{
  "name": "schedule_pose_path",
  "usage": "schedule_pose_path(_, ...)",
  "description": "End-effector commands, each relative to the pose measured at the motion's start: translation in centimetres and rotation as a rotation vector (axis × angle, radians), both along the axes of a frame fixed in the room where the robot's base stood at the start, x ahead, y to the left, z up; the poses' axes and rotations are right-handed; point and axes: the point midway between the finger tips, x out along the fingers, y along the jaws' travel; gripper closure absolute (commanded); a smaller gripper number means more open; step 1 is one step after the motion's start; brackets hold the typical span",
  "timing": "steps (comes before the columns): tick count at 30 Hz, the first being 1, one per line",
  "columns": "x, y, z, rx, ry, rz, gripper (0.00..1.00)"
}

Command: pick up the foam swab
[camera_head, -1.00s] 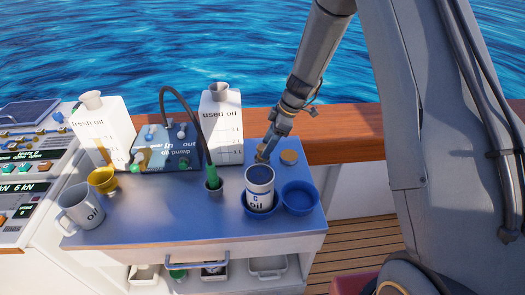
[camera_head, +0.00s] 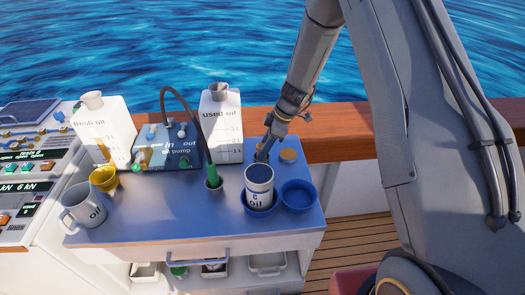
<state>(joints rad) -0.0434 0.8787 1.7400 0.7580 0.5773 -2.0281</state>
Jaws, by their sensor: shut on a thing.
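My gripper (camera_head: 262,154) points down at the back right of the blue-grey worktop (camera_head: 150,218), just behind the white oil filter marked "oil" (camera_head: 258,199). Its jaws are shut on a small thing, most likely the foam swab. The swab itself cannot be made out; the fingertips and what they hold are small and partly hidden behind the filter. The filter stands upright in a blue dish. A round tan disc (camera_head: 289,155) lies just right of my gripper.
An empty-looking blue bowl (camera_head: 299,197) is right of the filter. A green nozzle (camera_head: 213,175) on a black hose stands to the left. The oil pump (camera_head: 168,148), used oil can (camera_head: 221,125), fresh oil can (camera_head: 103,130), yellow funnel (camera_head: 104,179) and mug (camera_head: 84,206) are farther left.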

Motion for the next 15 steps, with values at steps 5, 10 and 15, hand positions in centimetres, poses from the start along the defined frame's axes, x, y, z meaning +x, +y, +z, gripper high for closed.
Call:
schedule_pose_path(5, 0.1, 0.0, 0.3, 0.000, -0.001, 0.001, 0.90)
schedule_pose_path(10, 0.2, 0.0, 1.6, 0.001, -0.003, 0.000, 0.90)
schedule_pose_path(15, 0.2, 0.0, 4.1, 0.000, -0.006, 0.001, 0.90)
